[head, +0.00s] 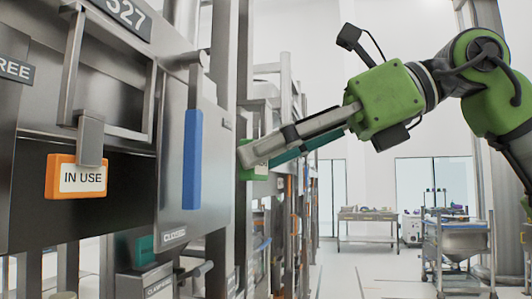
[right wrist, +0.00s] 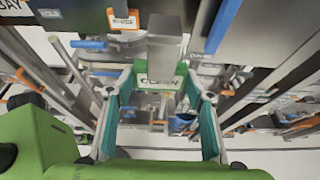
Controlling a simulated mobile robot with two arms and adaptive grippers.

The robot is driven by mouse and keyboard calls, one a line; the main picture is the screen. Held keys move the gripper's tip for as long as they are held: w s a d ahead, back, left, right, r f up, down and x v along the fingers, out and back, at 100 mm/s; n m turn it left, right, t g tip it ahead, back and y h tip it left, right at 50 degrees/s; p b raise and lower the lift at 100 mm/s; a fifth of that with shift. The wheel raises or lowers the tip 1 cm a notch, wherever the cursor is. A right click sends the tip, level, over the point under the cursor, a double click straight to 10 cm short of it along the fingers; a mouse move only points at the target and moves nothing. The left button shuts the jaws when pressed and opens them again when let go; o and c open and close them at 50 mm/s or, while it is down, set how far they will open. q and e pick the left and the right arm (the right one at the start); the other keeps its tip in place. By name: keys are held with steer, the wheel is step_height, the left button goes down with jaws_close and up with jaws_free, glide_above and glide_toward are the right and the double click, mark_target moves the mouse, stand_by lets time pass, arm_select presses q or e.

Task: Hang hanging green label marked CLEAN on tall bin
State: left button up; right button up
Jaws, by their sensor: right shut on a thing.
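A green label (head: 249,173) is held at the tip of my right gripper (head: 256,156), beside the right edge of the tall steel unit (head: 205,95) marked 327. In the right wrist view the label (right wrist: 161,82) sits between the teal fingers of my right gripper (right wrist: 160,88), with a broad metal hanger (right wrist: 164,38) above it. Its lettering is only partly legible. The fingers are shut on it. I cannot tell from these views whether the steel unit is the tall bin. My left gripper is not in view.
An orange IN USE label (head: 82,178) hangs by a metal hook on the unit's front rail. A blue handle (head: 192,158) stands out from the door marked CLOSED. Racks stand close behind the gripper. Open floor (head: 350,268) lies at the right, with a cart (head: 458,240).

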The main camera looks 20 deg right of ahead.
steer(key=s+d, duration=0.3)
steer(key=d, duration=0.2)
steer(key=shift+s, duration=0.4)
steer(key=shift+d, duration=0.1)
steer(key=s+d+p, duration=0.3)
steer(key=s+d, duration=0.4)
steer(key=d, duration=0.2)
steer(key=shift+d, duration=0.35)
stand_by(0.4)
steer(key=shift+w, duration=0.1)
stand_by(0.3)
